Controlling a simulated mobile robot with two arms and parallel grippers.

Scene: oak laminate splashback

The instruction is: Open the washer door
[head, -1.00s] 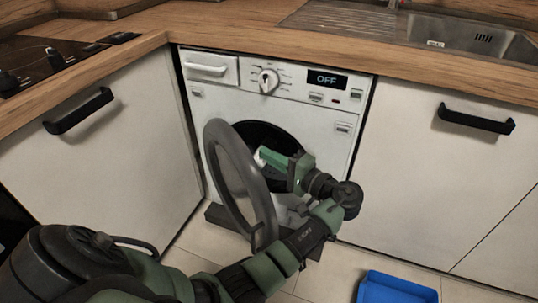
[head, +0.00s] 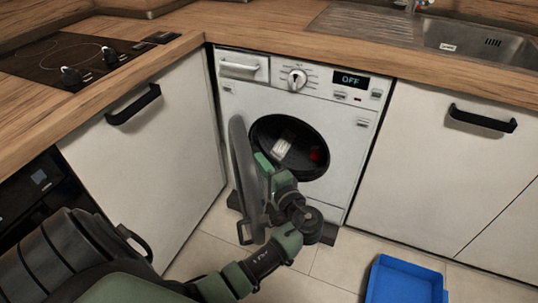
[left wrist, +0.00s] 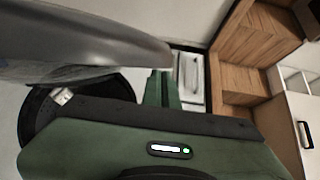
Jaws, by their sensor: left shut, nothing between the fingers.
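The white washer (head: 345,120) stands under the counter, its display reading OFF. Its grey round door (head: 240,165) is swung wide open to the left and shows nearly edge-on. The dark drum opening (head: 318,138) is exposed, with a white and a red item inside. My left gripper (head: 263,161) is shut and empty, just right of the door on its inner side, in front of the opening's left part. In the left wrist view the shut fingers (left wrist: 161,88) are beside the grey door (left wrist: 90,50); I cannot tell if they touch it. My right gripper is out of view.
White cabinets with black handles (head: 133,104) (head: 483,119) flank the washer. A blue tray (head: 405,283) lies on the tiled floor at right. A hob (head: 75,60) and a sink (head: 470,40) sit in the wooden counter. Floor before the washer's right side is free.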

